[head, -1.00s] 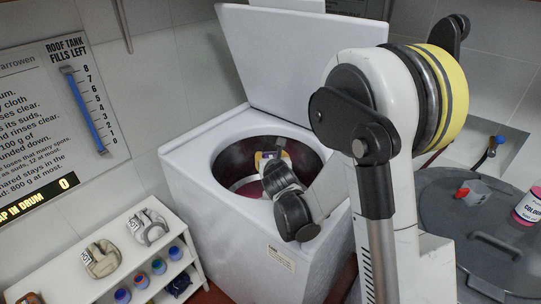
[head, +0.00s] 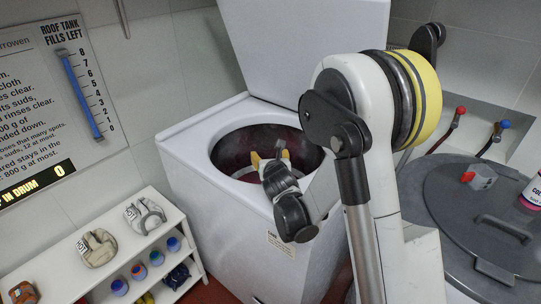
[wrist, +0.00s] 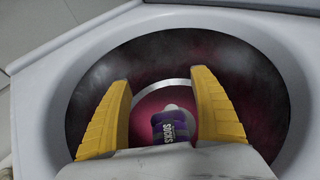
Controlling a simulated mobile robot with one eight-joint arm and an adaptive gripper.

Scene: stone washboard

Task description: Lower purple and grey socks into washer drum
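The white top-loading washer (head: 205,195) stands with its lid (head: 305,55) raised. Its round drum (head: 230,150) is open, with a dark wall (wrist: 170,52) and a pink-red bottom. My gripper (head: 270,158) points down into the drum mouth. In the wrist view my gripper (wrist: 161,80) has its two yellow fingers wide apart. The purple and grey socks (wrist: 170,128), a bundle with a "SOCKS" label, show between the fingers with a gap on both sides. Their near end is hidden by my gripper's body. How far below the fingertips they are is unclear. The socks are not visible in the head view.
A grey round lid (head: 470,215) with a small red-and-grey item is at the right. A wall display (head: 45,180) reads "IN DRUM 0".

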